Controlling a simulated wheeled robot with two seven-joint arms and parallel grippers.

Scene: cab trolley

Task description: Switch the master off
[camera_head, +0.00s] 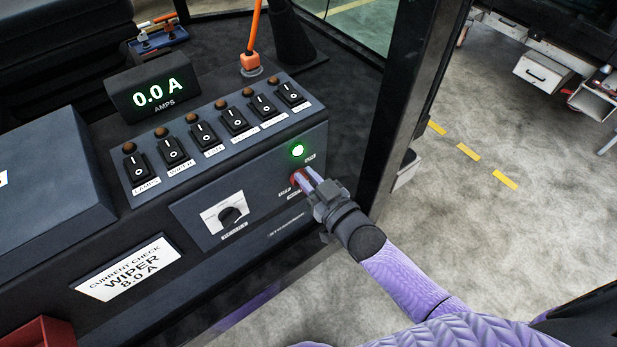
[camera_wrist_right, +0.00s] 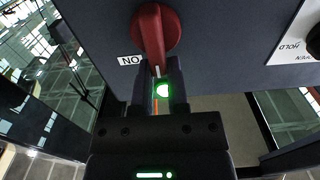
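The red master switch knob (camera_wrist_right: 155,38) sits on the dark panel; its handle points down in the right wrist view, with an ON label (camera_wrist_right: 130,60) beside it. In the head view the red knob (camera_head: 297,178) is largely hidden by my right gripper (camera_head: 308,181). A green lamp (camera_head: 298,150) glows above the knob. My left gripper is not in view.
A row of rocker switches (camera_head: 218,129) and a display (camera_head: 151,93) reading 0.0 A stand above. A black rotary knob (camera_head: 231,215) is left of the master switch. A dark post (camera_head: 408,100) rises to the right. An orange rod (camera_head: 252,40) stands behind.

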